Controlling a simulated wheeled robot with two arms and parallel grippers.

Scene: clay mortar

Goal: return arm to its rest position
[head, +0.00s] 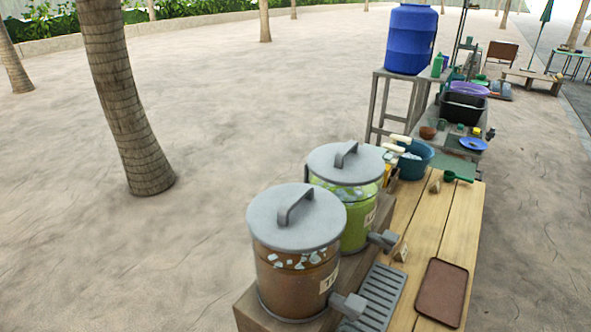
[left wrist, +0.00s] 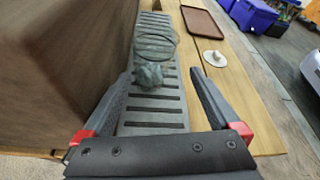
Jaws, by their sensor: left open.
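My left gripper (left wrist: 162,76) shows in the left wrist view with its two dark fingers spread apart. It is open over a grey slotted drip grate (left wrist: 152,128). Between the fingers, a small grey object (left wrist: 148,76) and a thin round rim (left wrist: 156,44) show on or above the grate; I cannot tell whether they are one clear cup. In the head view the grate (head: 381,297) lies beside two lidded drink jars, one brown (head: 290,275) and one green (head: 352,208). Neither gripper shows in the head view.
A brown tray (head: 442,290) lies on the wooden table (head: 462,225). A white disc with a knob (left wrist: 213,58) is near it in the wrist view. A teal tub (head: 413,160) and a blue barrel (head: 410,40) stand farther back. Open sand lies left, with a palm trunk (head: 125,100).

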